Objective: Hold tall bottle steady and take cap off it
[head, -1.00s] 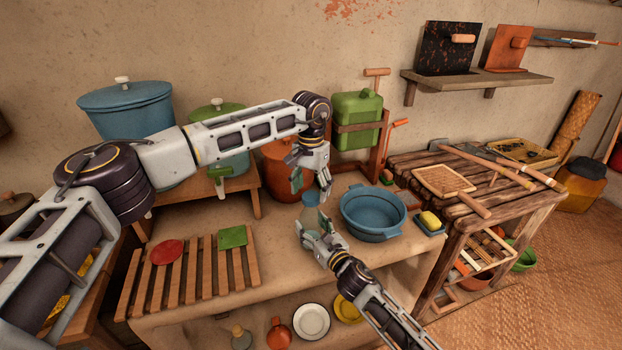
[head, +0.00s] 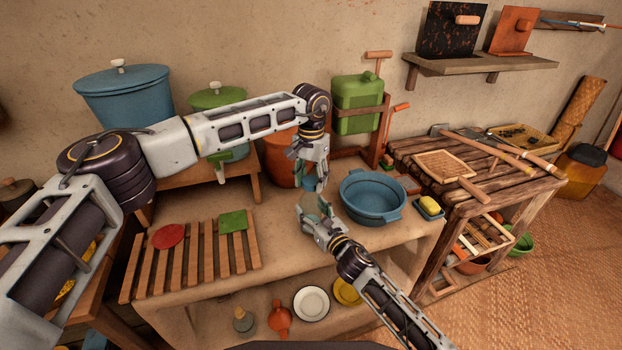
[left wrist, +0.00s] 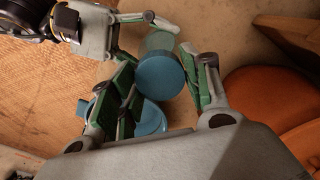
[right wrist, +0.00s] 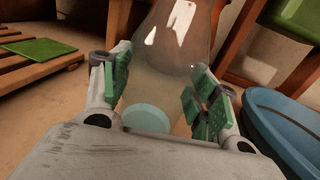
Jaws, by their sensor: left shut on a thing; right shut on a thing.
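The tall bottle (right wrist: 165,85) is clear glass and stands on the clay counter left of the blue basin. A pale teal disc shows low in it in the right wrist view. Its blue cap (left wrist: 160,76) sits in line with the bottle's top; I cannot tell whether it is loose. My left gripper (head: 316,186) points down from above and is shut on the cap, with a finger on each side in the left wrist view. My right gripper (head: 312,212) comes in from the front, low down, and is shut on the bottle's body. The fingers hide much of the bottle in the head view.
The blue basin (head: 372,212) stands close to the right of both grippers. An orange pot (head: 280,165) and a green canister (head: 357,105) are behind. A slatted rack (head: 190,275) with red and green pieces lies to the left. A sponge dish (head: 429,208) is further right.

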